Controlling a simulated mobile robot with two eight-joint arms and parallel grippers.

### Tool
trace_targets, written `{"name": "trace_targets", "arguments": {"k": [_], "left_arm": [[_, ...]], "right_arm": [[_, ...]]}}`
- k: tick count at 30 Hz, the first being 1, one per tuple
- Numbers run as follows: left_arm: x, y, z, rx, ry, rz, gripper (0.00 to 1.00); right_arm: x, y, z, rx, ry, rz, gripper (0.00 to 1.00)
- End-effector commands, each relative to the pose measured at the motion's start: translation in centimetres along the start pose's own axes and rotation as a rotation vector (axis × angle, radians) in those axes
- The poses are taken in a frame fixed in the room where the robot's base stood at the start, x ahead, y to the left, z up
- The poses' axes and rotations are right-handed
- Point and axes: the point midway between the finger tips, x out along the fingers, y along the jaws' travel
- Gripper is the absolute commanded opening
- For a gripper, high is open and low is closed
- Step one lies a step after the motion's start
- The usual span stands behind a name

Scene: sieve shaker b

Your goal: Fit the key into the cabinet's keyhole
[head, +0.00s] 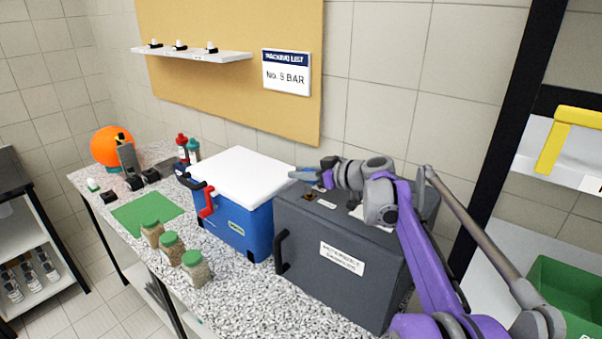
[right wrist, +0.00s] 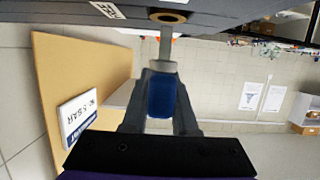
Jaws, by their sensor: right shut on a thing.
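The dark grey cabinet (head: 320,265) stands on the speckled bench, with a white label on its front. In the right wrist view its face (right wrist: 220,17) crosses the top, with a brass-ringed keyhole (right wrist: 168,17). My right gripper (right wrist: 160,105) is shut on the blue head of the key (right wrist: 160,97). The key's grey shaft (right wrist: 166,45) points at the keyhole and its tip meets the ring's lower edge in the picture; I cannot tell whether it is inside. In the head view my right gripper (head: 308,174) is above the cabinet's top. My left gripper is not in view.
A blue cooler (head: 232,215) with a white lid stands left of the cabinet. Several green-lidded jars (head: 172,246) stand near the bench's front edge, by a green mat (head: 145,213). A white shelf (head: 195,56) and a packing list sign (head: 286,72) are on the back wall.

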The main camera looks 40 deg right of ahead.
Motion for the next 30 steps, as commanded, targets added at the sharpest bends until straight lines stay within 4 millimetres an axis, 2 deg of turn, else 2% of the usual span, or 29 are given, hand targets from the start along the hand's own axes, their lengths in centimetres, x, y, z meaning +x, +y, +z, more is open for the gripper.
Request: {"name": "trace_targets", "arguments": {"k": [30], "left_arm": [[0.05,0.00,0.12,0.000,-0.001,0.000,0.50]], "right_arm": [[0.16,0.00,0.62,0.000,0.000,0.000,0.00]]}}
